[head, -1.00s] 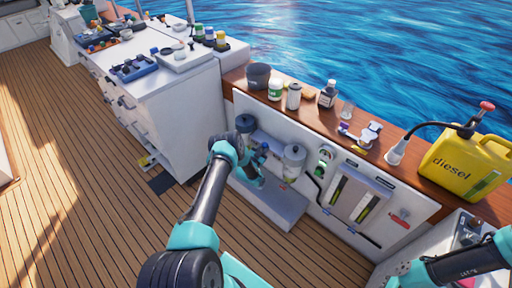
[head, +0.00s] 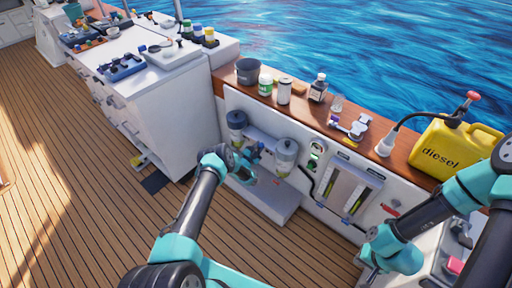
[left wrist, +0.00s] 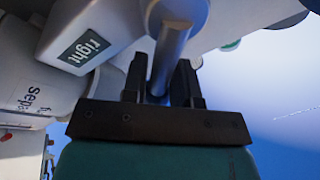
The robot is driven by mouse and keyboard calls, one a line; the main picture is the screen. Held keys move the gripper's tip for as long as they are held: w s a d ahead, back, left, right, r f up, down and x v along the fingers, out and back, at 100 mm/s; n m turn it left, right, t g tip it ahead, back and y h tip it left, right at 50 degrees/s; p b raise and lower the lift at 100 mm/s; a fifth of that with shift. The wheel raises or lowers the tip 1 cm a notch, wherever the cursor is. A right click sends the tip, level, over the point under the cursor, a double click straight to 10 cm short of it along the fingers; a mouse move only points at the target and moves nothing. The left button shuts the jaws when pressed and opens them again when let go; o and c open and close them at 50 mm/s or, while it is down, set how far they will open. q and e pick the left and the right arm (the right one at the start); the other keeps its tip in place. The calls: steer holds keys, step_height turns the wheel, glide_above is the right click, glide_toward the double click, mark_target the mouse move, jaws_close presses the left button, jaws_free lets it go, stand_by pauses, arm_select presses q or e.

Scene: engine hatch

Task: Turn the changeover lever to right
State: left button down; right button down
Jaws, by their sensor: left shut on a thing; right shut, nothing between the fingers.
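The changeover lever shows in the left wrist view as a grey rod (left wrist: 170,55) between the dark fingers of my left gripper (left wrist: 162,85), which is shut on it. A green "right" label (left wrist: 86,46) is on the pale housing just left of the lever. The arm and gripper hide the lever there. My right gripper (head: 370,272) is shut and empty at the lower right, away from the lever.
A wooden ledge (head: 400,158) above the panel carries a dark pot (head: 249,72), bottles and a yellow diesel can (head: 450,148). Two gauges (head: 350,190) are right of the separators. A white cabinet (head: 165,110) stands left.

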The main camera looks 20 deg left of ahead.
arm_select(q)
steer(key=shift+d+r, duration=0.1)
steer(key=shift+d, duration=0.1)
steer(key=c, duration=1.1)
jaws_free()
steer(key=shift+o, duration=0.2)
steer(key=shift+s, duration=0.1)
steer(key=v, duration=1.7)
steer(key=shift+f, duration=0.2)
steer(key=shift+a, duration=0.1)
